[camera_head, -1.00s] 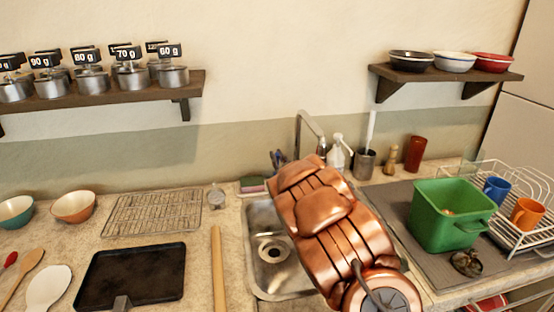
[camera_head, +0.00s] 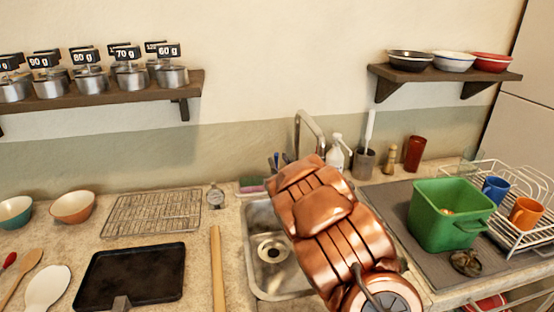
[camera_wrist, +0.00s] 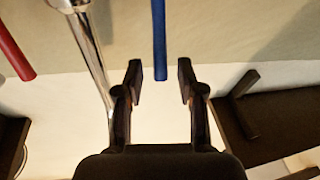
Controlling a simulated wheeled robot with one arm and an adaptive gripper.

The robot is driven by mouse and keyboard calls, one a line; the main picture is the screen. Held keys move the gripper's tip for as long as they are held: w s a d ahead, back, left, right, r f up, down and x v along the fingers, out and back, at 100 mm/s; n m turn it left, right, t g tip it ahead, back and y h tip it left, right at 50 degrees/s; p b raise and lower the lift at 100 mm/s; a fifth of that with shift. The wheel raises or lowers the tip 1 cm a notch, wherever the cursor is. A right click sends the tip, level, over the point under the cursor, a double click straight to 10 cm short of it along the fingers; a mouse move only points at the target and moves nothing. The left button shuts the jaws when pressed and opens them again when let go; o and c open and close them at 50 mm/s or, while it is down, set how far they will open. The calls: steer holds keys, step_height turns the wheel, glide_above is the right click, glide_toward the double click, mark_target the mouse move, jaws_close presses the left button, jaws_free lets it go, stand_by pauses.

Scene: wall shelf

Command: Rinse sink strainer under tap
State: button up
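The sink (camera_head: 253,222) is partly hidden by my copper arm in the head view. In its floor is a round metal ring with a dark centre (camera_head: 270,250); I cannot tell whether this is the strainer or only the drain. The chrome tap (camera_head: 312,121) rises behind the sink, its lower part hidden by my arm. A chrome pipe, likely the tap (camera_wrist: 88,45), runs left of my fingers in the wrist view. My gripper (camera_wrist: 159,70) is open, with nothing held between its fingers. The head view hides the fingers.
A blue rod (camera_wrist: 159,35) reaches down between the fingertips in the wrist view, its depth unclear; a red rod (camera_wrist: 14,48) is at left. A soap bottle (camera_head: 337,155), green bin (camera_head: 440,222) and dish rack (camera_head: 520,236) stand to the right, a rolling pin (camera_head: 217,268) to the left.

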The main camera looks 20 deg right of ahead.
steer(key=s, duration=0.2)
steer(key=s+f, duration=0.1)
steer(key=s, duration=0.2)
steer(key=shift+r, duration=0.1)
stand_by(0.3)
